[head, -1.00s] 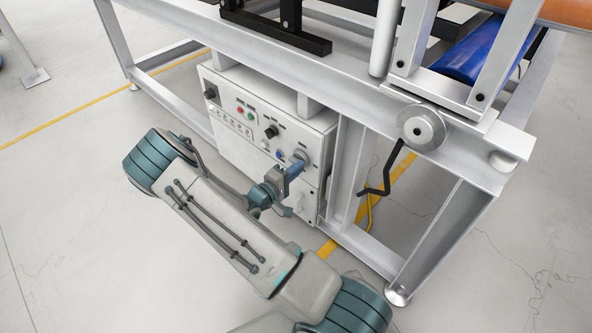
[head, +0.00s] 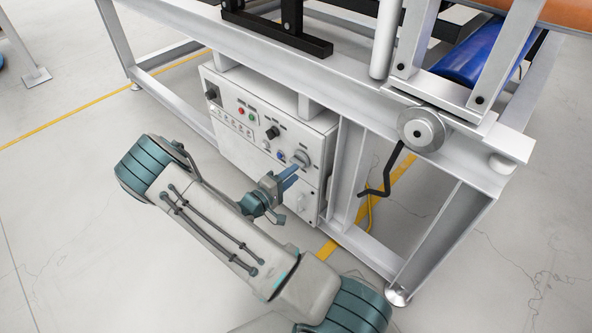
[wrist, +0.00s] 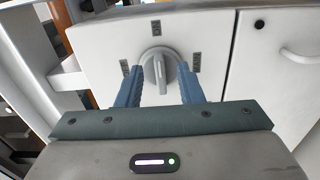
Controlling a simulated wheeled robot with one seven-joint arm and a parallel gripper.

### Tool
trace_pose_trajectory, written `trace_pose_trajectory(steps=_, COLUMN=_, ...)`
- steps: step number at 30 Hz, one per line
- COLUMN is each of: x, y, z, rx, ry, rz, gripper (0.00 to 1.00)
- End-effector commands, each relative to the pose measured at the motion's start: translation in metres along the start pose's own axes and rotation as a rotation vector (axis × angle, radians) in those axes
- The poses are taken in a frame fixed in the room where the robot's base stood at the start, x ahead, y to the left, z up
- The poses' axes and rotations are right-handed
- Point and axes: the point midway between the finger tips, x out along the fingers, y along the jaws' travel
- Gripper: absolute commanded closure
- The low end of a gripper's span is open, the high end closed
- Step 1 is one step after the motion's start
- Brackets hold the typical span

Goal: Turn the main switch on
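The main switch is a grey rotary knob (wrist: 158,72) with a raised bar handle on the white control box. In the wrist view the handle stands nearly upright, with small dark labels to the left, above and right of it. In the head view the knob (head: 301,158) is at the upper right of the box front. My gripper (head: 294,170) is open in front of it. In the wrist view its two blue fingers (wrist: 160,76) appear on either side of the knob, with a gap to the handle. Contact is not visible.
The control box (head: 228,133) also carries a black knob (head: 272,132), red and green buttons and a smaller blue one. It hangs under a grey metal frame (head: 330,90). A crank handle (head: 385,178) hangs to the right.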

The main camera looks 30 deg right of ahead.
Motion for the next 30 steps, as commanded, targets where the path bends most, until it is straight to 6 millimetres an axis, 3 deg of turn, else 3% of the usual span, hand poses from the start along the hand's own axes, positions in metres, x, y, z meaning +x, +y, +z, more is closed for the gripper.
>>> trace_pose_trajectory(steps=6, x=-0.054, y=0.003, z=-0.001, rx=-0.001, ry=0.006, rz=-0.001, gripper=0.66)
trace_pose_trajectory(steps=13, x=-0.095, y=0.001, z=-0.001, rx=0.0, ry=0.004, rz=-0.001, gripper=0.66)
trace_pose_trajectory(steps=19, x=-0.109, y=0.0, z=0.0, rx=0.0, ry=0.001, rz=0.0, gripper=0.66)
trace_pose_trajectory(steps=30, x=-0.11, y=0.0, z=0.0, rx=0.0, ry=0.0, rz=0.0, gripper=0.66)
